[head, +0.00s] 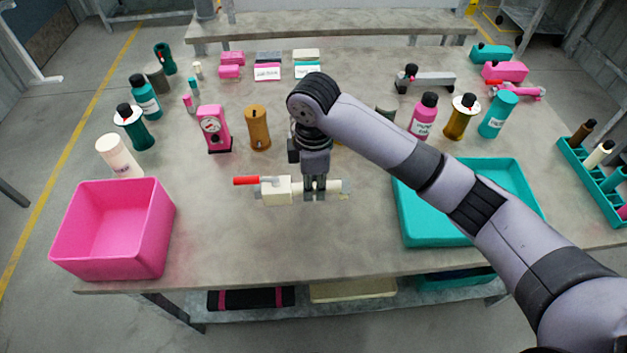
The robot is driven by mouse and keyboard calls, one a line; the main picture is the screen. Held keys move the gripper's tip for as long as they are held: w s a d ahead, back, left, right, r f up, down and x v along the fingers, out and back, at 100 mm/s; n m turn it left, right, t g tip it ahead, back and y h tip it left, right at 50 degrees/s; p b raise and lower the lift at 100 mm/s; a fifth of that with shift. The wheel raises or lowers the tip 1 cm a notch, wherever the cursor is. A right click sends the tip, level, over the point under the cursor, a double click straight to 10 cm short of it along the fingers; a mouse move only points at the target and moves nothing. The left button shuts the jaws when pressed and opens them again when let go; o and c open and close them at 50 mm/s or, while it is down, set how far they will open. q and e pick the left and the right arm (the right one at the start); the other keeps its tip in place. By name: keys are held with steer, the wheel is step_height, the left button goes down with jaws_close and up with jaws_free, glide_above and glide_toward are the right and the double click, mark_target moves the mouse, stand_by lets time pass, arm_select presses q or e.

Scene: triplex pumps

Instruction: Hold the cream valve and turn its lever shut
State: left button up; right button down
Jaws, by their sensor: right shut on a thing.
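The cream valve (276,190) is in the middle front of the table, lying left to right, with a cream block body and a thinner pipe end out to the right. Its red lever (246,181) points left from the top of the body, roughly in line with the valve. My right gripper (315,192) comes down from above and is shut on the valve's pipe part, right of the body. The fingers hide part of the pipe. Whether the valve touches the table is hard to tell. My left gripper is not in view.
A pink bin (112,230) stands at the front left and a teal tray (430,235) at the right, partly behind my right arm. A pink gauge (213,130) and an orange cylinder (257,128) stand behind the valve. The table left and in front of the valve is clear.

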mark_target(313, 213)
steer(key=shift+f+b, duration=1.2)
steer(key=shift+f, duration=2.85)
